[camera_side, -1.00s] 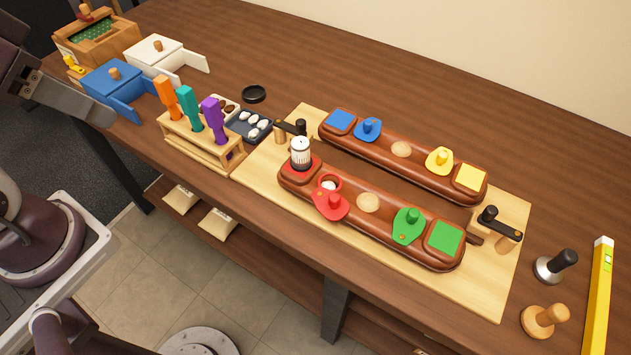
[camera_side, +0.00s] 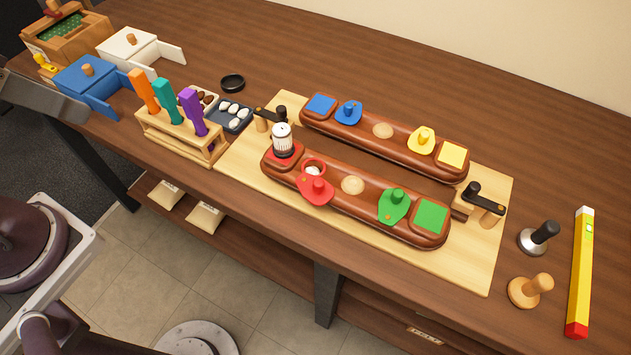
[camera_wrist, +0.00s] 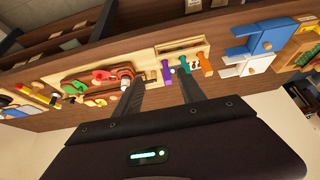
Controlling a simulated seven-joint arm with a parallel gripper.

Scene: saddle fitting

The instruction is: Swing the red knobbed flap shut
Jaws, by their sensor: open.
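The red knobbed flap (camera_side: 316,190) lies on the near brown wooden bar (camera_side: 352,204) in the side view. The green knobbed flap (camera_side: 393,205) is farther right on the same bar. My gripper (camera_wrist: 160,92) shows in the wrist view with its two fingers apart and nothing between them. It is away from the bars; its fingertips are not visible in the side view.
The far bar (camera_side: 385,140) carries blue and yellow flaps. A tool rack (camera_side: 183,140) stands left. Black-handled clamps (camera_side: 484,196) flank the bars. Bare tabletop lies behind.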

